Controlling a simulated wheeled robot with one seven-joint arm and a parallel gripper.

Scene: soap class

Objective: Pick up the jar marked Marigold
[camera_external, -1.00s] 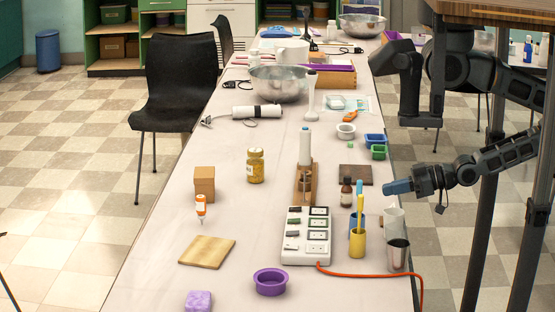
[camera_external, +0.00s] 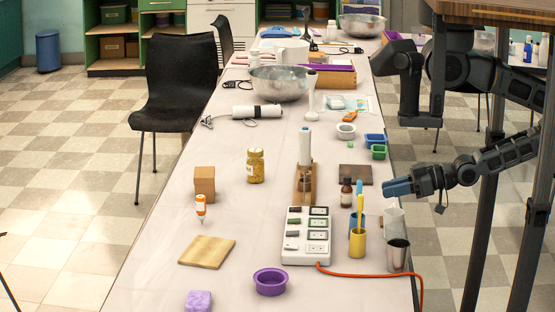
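A jar with yellow-orange contents and a pale lid (camera_external: 255,166) stands upright on the long white table, left of the middle. Its label is too small to read, so I cannot tell whether it says Marigold. My gripper (camera_external: 392,188) is at the table's right edge, with blue fingers pointing left. It is well to the right of the jar and apart from it. The fingers are seen side-on, so the gap between them does not show. Nothing visible is held.
Between gripper and jar stand a small brown bottle (camera_external: 346,192), a wooden stand with a white device (camera_external: 304,180), and blue and yellow cups (camera_external: 357,243). A brown box (camera_external: 204,184) stands left of the jar.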

